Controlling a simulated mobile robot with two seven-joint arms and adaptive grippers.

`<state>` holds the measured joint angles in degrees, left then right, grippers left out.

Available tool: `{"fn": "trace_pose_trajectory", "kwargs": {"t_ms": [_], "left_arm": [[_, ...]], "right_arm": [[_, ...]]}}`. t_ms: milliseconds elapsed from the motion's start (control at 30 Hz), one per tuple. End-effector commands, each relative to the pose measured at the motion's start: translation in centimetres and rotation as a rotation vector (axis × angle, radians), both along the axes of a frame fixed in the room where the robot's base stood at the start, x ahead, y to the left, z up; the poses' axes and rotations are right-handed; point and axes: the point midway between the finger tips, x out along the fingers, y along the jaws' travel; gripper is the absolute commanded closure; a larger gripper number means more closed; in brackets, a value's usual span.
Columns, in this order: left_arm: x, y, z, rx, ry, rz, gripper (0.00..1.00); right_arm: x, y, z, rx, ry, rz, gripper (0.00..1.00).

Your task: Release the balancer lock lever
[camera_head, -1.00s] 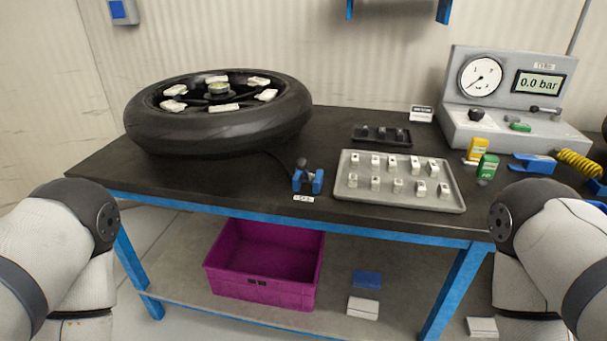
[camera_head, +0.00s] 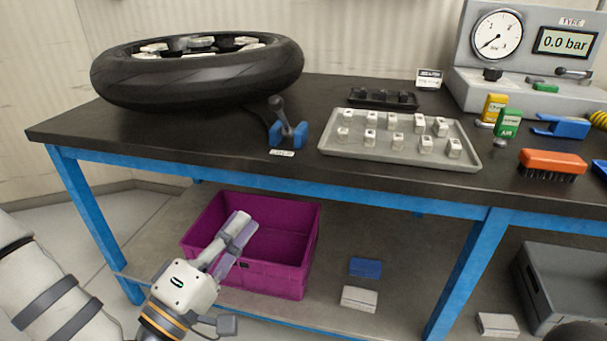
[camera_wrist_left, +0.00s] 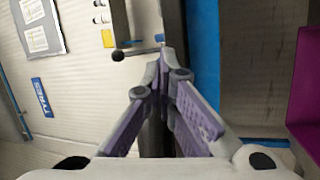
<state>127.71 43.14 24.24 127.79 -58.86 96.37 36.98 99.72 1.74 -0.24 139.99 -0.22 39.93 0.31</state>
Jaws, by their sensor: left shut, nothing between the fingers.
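A small lever with a dark knob (camera_head: 277,104) stands up from a blue bracket (camera_head: 299,134) at the front edge of the bench, beside the motorcycle tyre (camera_head: 200,80). A small white label lies in front of it, too small to read. My left gripper (camera_head: 243,224) is shut and empty. In the head view it appears over the magenta crate, below the bench top and well apart from the lever. My right gripper is out of view.
The bench's blue front rail (camera_head: 240,167) lies between my left gripper and the lever. A grey tray (camera_head: 472,160) of small weights is right of the lever. The magenta crate (camera_head: 275,282) sits on the lower shelf. An orange brush (camera_head: 553,160) lies at the right.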

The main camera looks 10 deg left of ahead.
Motion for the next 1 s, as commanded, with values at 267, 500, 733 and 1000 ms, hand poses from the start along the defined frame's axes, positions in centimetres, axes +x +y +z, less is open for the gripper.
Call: {"fn": "trace_pose_trajectory", "kwargs": {"t_ms": [267,500,733,1000], "left_arm": [[0.5,3.0,4.9,-0.151,-0.212,0.042,1.00],[0.5,2.9,5.0,-0.147,-0.208,0.041,1.00],[3.3,2.1,6.6,-0.145,-0.212,0.039,1.00],[8.4,0.8,9.4,-0.145,-0.210,0.040,1.00]], "right_arm": [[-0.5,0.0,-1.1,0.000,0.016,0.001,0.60],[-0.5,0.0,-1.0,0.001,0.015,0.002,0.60],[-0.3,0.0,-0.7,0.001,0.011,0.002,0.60],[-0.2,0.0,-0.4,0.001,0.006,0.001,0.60]]}}
